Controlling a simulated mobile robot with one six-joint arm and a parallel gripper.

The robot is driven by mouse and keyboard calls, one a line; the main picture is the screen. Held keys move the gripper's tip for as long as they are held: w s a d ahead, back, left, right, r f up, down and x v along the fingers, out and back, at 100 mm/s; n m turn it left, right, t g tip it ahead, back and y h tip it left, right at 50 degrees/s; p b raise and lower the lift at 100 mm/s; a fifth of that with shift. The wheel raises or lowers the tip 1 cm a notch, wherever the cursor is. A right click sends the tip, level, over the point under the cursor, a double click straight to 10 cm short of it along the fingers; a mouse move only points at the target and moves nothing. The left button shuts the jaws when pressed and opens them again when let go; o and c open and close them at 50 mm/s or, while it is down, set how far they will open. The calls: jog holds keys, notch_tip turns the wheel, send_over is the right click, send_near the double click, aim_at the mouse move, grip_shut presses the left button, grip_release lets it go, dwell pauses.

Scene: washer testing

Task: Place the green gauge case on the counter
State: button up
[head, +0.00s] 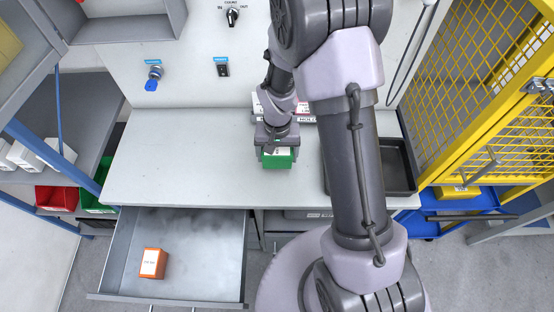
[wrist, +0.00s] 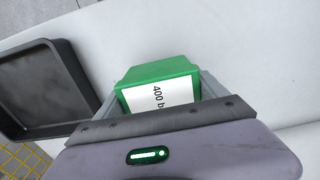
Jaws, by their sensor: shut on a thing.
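The green gauge case (head: 279,160) with a white label is under my gripper (head: 278,148), over the right half of the grey counter (head: 180,170) near its front edge. My gripper is shut on the case. In the wrist view the green case (wrist: 150,72) sits between the jaws (wrist: 155,110), its label reading "400 b" with the rest hidden. The pale counter surface (wrist: 210,30) shows behind it. I cannot tell whether the case touches the counter.
A dark tray (head: 398,165) stands on the counter to the right. Behind the gripper lie labelled boxes (head: 304,112). Below, an open drawer (head: 200,270) holds an orange box (head: 152,263). A yellow mesh cage (head: 490,90) stands at right. The counter's left half is clear.

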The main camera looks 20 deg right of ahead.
jog(key=shift+d+f+b, duration=0.1)
jog(key=shift+f+b, duration=0.6)
jog(key=shift+f, duration=1.15)
jog(key=o, duration=1.6)
jog(key=shift+c, duration=0.2)
notch_tip(320, 180, up, 13)
jog(key=p, duration=0.4)
jog(key=shift+r, duration=0.2)
notch_tip(320, 180, up, 9)
jog(key=t, duration=0.2)
send_over(278, 161)
jog(key=s+a+r+t+y, duration=0.2)
jog(key=s+a+r+t, duration=0.1)
jog(key=s+r, duration=1)
jog(key=shift+s+a+r+m+t, duration=0.15)
jog(key=shift+s+r+m+t, duration=0.25)
jog(key=shift+s, duration=0.45)
